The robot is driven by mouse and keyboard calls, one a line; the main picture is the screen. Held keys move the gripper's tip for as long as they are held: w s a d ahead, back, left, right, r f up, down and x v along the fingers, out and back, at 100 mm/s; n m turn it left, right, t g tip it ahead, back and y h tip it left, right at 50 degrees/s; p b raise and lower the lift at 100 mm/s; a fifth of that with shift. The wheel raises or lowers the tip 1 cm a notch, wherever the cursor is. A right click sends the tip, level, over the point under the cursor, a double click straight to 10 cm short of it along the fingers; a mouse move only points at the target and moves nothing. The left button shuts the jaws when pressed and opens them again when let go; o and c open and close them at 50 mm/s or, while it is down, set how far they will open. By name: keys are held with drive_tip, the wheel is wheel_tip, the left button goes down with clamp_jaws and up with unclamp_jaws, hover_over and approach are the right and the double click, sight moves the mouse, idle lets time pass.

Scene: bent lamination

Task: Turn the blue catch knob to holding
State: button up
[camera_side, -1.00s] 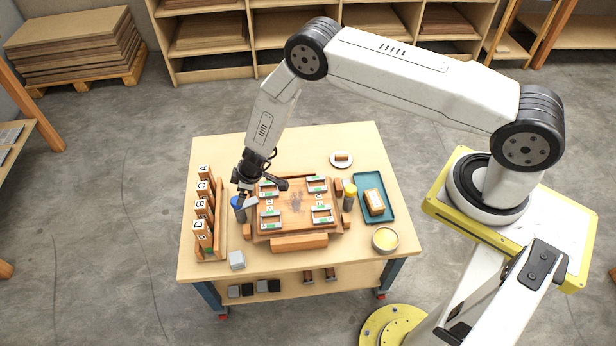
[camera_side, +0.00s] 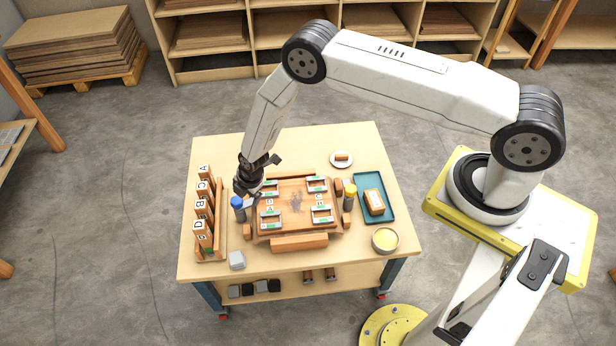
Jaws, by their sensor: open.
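The blue catch knob (camera_side: 237,202) stands at the left edge of the wooden form (camera_side: 300,226) on the table. Its top is clear in view, and it looks upright; I cannot tell from here which setting it is turned to. My gripper (camera_side: 252,193) is open, just behind and to the right of the blue knob, by the form's back left corner. It appears apart from the knob and holds nothing that I can see. A yellow-topped knob (camera_side: 349,191) stands at the form's right side.
A rack of lettered wooden pieces (camera_side: 203,222) stands left of the knob. Several framed clamps sit on the form.

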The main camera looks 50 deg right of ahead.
sight(236, 200)
drive_tip(key=n, duration=0.5)
drive_tip(key=w+n+t, duration=0.1)
drive_tip(key=n, duration=1.1)
drive_tip(key=shift+w+a+r+t+h, duration=0.3)
drive_tip(key=shift+a+r+h, duration=0.05)
drive_tip(key=shift+h, duration=0.05)
drive_tip(key=shift+w+f, duration=0.1)
drive_tip(key=shift+f, duration=0.1)
drive_tip(key=shift+x, duration=3.55)
drive_tip(key=shift+f, duration=0.15)
